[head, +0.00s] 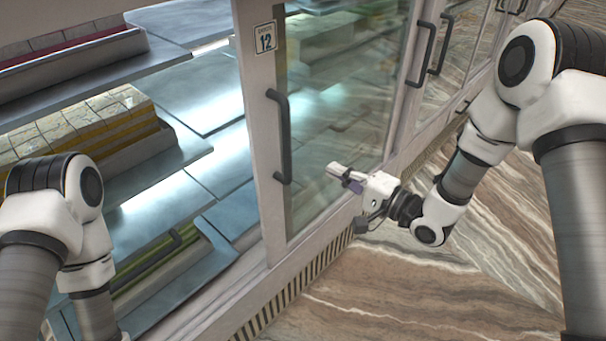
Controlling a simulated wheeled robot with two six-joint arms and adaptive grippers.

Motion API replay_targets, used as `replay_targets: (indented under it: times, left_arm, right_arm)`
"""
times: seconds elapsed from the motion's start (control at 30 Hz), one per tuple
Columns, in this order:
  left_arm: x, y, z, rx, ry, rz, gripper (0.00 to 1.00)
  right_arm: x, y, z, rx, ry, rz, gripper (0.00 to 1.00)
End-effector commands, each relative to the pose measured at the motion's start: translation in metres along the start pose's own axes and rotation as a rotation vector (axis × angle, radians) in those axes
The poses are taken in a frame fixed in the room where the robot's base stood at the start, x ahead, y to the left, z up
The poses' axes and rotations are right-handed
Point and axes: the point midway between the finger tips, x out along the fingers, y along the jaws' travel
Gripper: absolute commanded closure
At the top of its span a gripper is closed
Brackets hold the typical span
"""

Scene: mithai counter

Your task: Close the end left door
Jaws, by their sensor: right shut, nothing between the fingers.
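The end left door (259,120) is a glass sliding door in a pale frame, marked with a sticker reading 12 (265,38). It stands open, with an open bay of shelves to its left. Its dark bar handle (281,137) is upright on the frame's left side. My right gripper (338,172) is shut and empty, in front of the door's glass, to the right of the handle and apart from it. My left arm comes in at the lower left, before the open bay; its gripper is out of view.
Shelves with stacked sweets (85,125) fill the open bay at left. More doors with dark handles (421,54) continue to the right. A slotted vent strip (290,290) runs along the counter's base. The marbled floor (420,300) in front is clear.

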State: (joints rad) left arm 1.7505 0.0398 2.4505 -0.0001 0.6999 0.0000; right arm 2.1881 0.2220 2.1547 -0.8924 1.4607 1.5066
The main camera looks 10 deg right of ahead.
Motion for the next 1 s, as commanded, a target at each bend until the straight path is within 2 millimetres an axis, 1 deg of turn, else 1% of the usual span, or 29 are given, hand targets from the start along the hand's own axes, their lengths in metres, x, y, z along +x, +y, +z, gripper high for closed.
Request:
replay_targets:
  times: [0.03, 0.1, 0.2, 0.23, 0.33, 0.4, 0.5, 0.8, 1.0]
  left_arm:
    - [0.004, 0.0, 0.0, 0.0, 0.0, 0.0, 0.59]
    - [0.007, 0.0, 0.0, 0.0, 0.0, 0.0, 0.59]
    - [0.011, 0.0, 0.0, 0.0, 0.0, 0.0, 0.59]
    - [0.012, 0.0, 0.0, 0.0, 0.0, 0.0, 0.59]
    - [0.016, 0.0, 0.0, 0.0, 0.0, 0.0, 0.59]
    - [0.017, 0.0, 0.0, 0.0, 0.0, 0.0, 0.59]
    - [0.018, 0.0, 0.0, 0.0, 0.0, 0.0, 0.59]
    - [0.018, 0.0, 0.0, 0.0, 0.0, 0.0, 0.59]
    - [0.015, 0.0, 0.0, 0.0, 0.0, 0.0, 0.59]
  right_arm:
    - [0.012, 0.003, 0.001, -0.007, -0.006, 0.002, 1.0]
    - [0.027, 0.003, 0.002, -0.006, -0.005, 0.001, 1.0]
    - [0.049, 0.003, 0.001, -0.005, -0.004, 0.002, 1.0]
    - [0.052, 0.003, 0.005, -0.003, -0.004, 0.003, 1.0]
    - [0.054, 0.003, 0.023, -0.002, -0.003, 0.005, 1.0]
    - [0.056, 0.003, 0.031, -0.001, -0.002, 0.005, 1.0]
    - [0.058, 0.002, 0.038, 0.0, 0.0, 0.003, 1.0]
    - [0.058, 0.001, 0.039, 0.0, 0.002, 0.003, 1.0]
    - [0.061, 0.001, 0.036, 0.0, 0.001, 0.003, 1.0]
